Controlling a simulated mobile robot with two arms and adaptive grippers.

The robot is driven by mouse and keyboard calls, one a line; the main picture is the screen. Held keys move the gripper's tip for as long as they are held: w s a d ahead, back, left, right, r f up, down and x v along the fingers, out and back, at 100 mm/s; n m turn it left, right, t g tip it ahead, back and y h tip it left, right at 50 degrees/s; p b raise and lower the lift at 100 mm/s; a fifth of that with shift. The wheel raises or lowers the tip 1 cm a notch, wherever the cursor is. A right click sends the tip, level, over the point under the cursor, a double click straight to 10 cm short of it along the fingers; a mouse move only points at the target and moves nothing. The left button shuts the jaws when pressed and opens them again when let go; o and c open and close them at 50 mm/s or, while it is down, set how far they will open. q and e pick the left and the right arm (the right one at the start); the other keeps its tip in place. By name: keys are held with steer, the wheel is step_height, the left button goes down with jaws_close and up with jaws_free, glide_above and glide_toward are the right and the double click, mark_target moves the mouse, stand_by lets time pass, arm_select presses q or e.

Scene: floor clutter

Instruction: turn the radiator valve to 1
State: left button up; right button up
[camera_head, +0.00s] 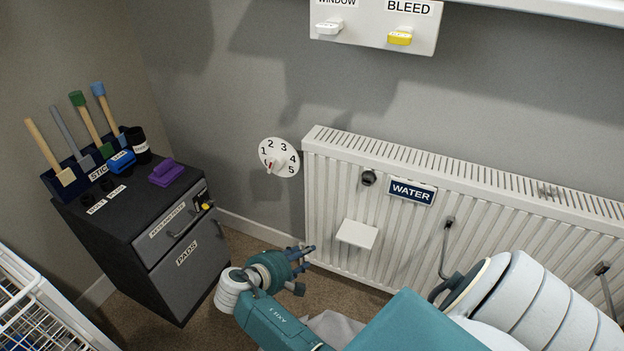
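The radiator valve (279,157) is a round white dial on the wall, just left of the radiator. It carries black numbers up to 5 around its face, and the 1 is at its left. A small red mark shows at the lower left of the dial, near the 0 and below the 1; the exact setting is too small to be sure of. My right gripper (306,266) is below the dial, apart from it, pointing toward the radiator. Its dark blue fingers look spread, with nothing between them. My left gripper is not in view.
The white radiator (330,183) with a WATER label (411,192) fills the right. A dark drawer cabinet (180,250) with a tool rack (62,186) and purple object (166,172) stands left. A wire rack (35,305) is lower left. Bare floor lies between cabinet and radiator.

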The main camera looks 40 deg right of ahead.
steer(key=s+a+f+m+y, duration=0.2)
steer(key=s+f+m+y, duration=0.1)
steer(key=s, duration=0.4)
steer(key=shift+a+f, duration=0.15)
steer(key=shift+f, duration=0.05)
